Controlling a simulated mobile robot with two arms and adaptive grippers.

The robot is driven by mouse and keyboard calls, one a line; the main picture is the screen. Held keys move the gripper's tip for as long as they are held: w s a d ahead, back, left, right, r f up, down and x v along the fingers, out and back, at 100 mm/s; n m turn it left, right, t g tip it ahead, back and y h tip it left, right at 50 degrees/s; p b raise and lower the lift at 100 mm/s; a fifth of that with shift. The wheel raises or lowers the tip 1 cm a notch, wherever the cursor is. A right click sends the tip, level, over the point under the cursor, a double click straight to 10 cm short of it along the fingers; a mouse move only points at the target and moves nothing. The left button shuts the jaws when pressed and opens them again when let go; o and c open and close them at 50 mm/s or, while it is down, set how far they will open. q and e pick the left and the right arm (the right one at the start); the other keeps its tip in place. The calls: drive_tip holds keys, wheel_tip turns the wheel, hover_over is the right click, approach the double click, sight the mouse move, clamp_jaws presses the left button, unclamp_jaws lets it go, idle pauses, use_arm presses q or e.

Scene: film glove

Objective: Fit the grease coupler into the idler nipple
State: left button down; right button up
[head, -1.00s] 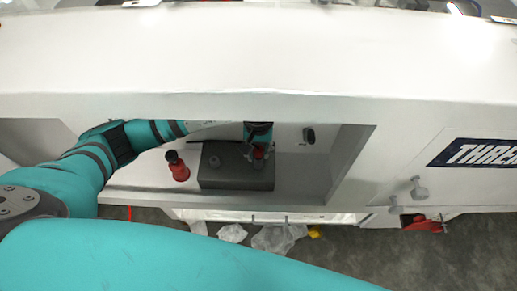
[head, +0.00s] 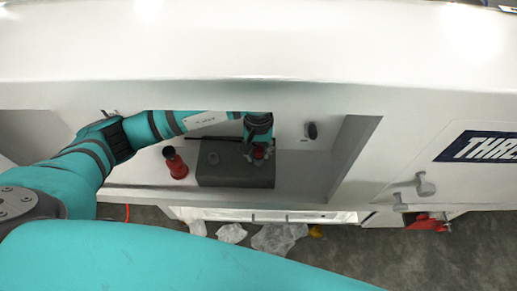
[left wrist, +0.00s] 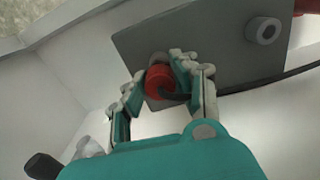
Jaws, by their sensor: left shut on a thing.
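My left gripper (head: 258,150) is shut on the red grease coupler (left wrist: 160,82), whose dark hose (left wrist: 225,90) trails off to the right in the left wrist view. The coupler also shows as a small red spot in the head view (head: 258,154). A dark grey block (head: 236,174) lies below it in the recess. A round grey nipple (left wrist: 159,58) shows just behind the coupler on the block; whether they touch I cannot tell. Another round grey nipple (left wrist: 264,31) stands free at the block's other end, also in the head view (head: 214,158). My right gripper is not in view.
A red and dark bottle-like object (head: 176,164) stands left of the block. A black knob (head: 310,131) is on the back wall. The white recess wall (head: 354,158) bounds the right side. The shelf right of the block is clear.

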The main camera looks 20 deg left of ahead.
sight(258, 149)
use_arm(q)
drive_tip(key=shift+f+b, duration=0.3)
drive_tip(key=shift+f, duration=0.05)
drive_tip(key=c, duration=0.9)
unclamp_jaws()
drive_tip(key=shift+c, duration=0.2)
drive_tip(key=shift+r, duration=0.25)
wheel_tip(258, 149, up, 7)
drive_tip(key=shift+r, duration=0.1)
